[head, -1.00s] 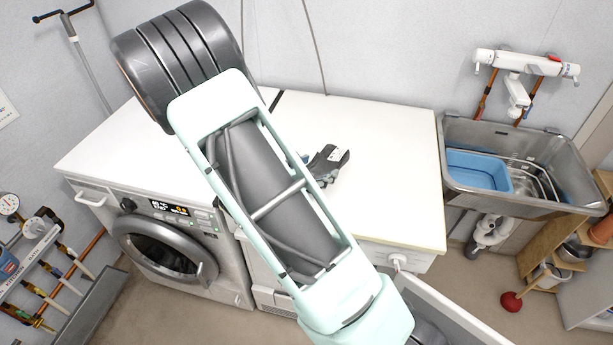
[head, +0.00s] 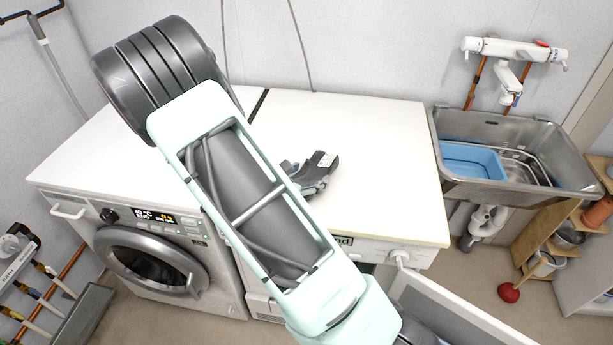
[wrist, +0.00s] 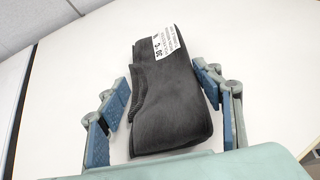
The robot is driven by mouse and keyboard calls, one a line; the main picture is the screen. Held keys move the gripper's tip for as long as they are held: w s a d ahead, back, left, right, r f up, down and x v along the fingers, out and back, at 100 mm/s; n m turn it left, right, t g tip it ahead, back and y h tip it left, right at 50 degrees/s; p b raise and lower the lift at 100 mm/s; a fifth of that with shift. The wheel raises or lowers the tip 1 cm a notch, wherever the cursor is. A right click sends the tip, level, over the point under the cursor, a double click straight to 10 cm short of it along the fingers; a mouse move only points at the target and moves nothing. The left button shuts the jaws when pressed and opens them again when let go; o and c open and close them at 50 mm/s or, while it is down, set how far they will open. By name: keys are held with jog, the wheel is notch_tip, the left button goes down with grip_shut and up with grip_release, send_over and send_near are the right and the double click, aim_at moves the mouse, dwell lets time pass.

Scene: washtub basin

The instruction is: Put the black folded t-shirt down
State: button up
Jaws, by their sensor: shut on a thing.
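The black folded t-shirt (head: 323,166) is a dark, thick bundle with a white printed tag, over the middle of the white worktop. In the wrist view the t-shirt (wrist: 172,110) fills the space between the two blue-padded fingers, its tag at the far end. My gripper (wrist: 163,92) is shut on it, one finger on each side. In the head view my gripper (head: 307,178) is partly hidden behind my arm. I cannot tell whether the t-shirt's underside touches the worktop.
The white worktop (head: 390,150) is bare around the t-shirt, with a dark seam at the back. A washing machine (head: 215,262) stands under its left part. A metal sink (head: 455,187) with a blue tub (head: 470,158) is on the right. An open door (head: 455,312) juts out in front.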

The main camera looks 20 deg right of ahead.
jog(key=shift+f, duration=0.15)
jog(key=o, duration=1.4)
jog(key=shift+r, duration=0.2)
jog(key=v, duration=1.2)
